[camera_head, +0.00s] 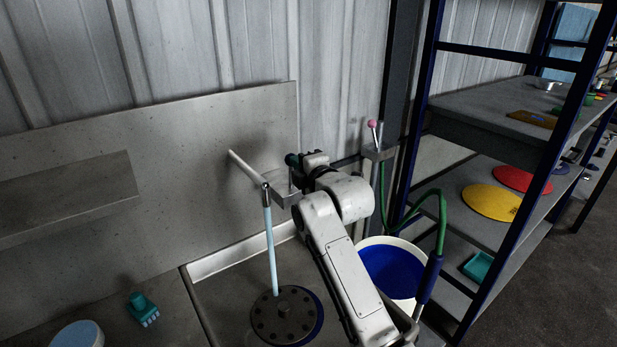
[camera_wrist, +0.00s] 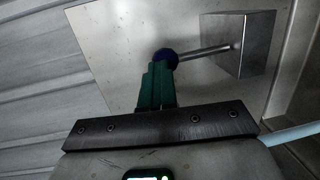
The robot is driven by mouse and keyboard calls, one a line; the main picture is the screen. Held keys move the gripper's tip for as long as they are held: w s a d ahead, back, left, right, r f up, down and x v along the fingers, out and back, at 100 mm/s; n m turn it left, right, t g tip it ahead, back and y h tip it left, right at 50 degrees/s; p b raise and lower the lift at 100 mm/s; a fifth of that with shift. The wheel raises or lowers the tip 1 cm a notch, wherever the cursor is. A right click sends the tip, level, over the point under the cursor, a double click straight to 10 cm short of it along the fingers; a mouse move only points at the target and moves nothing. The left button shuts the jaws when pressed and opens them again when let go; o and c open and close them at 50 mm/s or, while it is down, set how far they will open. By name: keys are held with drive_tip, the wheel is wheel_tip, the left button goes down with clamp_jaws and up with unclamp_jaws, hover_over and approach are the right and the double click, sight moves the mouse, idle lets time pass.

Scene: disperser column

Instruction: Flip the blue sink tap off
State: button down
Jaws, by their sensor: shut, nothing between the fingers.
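The blue tap knob (camera_wrist: 167,56) sits on the end of a thin metal lever (camera_wrist: 205,51) that comes out of a grey tap block (camera_wrist: 240,50). My gripper (camera_wrist: 157,68) has its dark green fingers shut together, their tips right at the knob; I cannot tell whether they touch it. In the head view my gripper (camera_head: 292,160) is beside the tap block (camera_head: 281,187), and the knob is not clearly visible there. A light blue water stream (camera_head: 270,250) falls from the spout onto the round dark drain plate (camera_head: 286,315). Part of the stream shows in the wrist view (camera_wrist: 292,134).
Right of my arm, a pink-knobbed lever (camera_head: 373,126) stands on a second block with a green hose (camera_head: 437,203). A blue-filled bucket (camera_head: 393,268) and a blue-framed shelf (camera_head: 480,51) stand there. A teal brush (camera_head: 142,309) lies left on the counter.

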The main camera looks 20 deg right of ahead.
sight(289, 155)
drive_tip(key=shift+w+a+r+g, duration=0.15)
drive_tip(key=shift+w+r+g, duration=0.1)
drive_tip(key=shift+w+g, duration=0.15)
drive_tip(key=shift+w+a+r+g, duration=0.1)
drive_tip(key=shift+w+r+g, duration=0.2)
drive_tip(key=shift+w, duration=0.2)
drive_tip(key=shift+w+a+p, duration=0.25)
drive_tip(key=shift+w+p, duration=0.25)
drive_tip(key=shift+w, duration=0.15)
drive_tip(key=shift+w+a+r+g, duration=0.1)
drive_tip(key=shift+w+r+g, duration=0.05)
drive_tip(key=shift+w+g, duration=0.45)
drive_tip(key=shift+g, duration=0.1)
drive_tip(key=shift+w+a+f, duration=0.2)
drive_tip(key=shift+w+a, duration=0.05)
drive_tip(key=shift+w, duration=0.3)
drive_tip(key=shift+w+a+r, duration=0.1)
drive_tip(key=shift+a+r, duration=0.05)
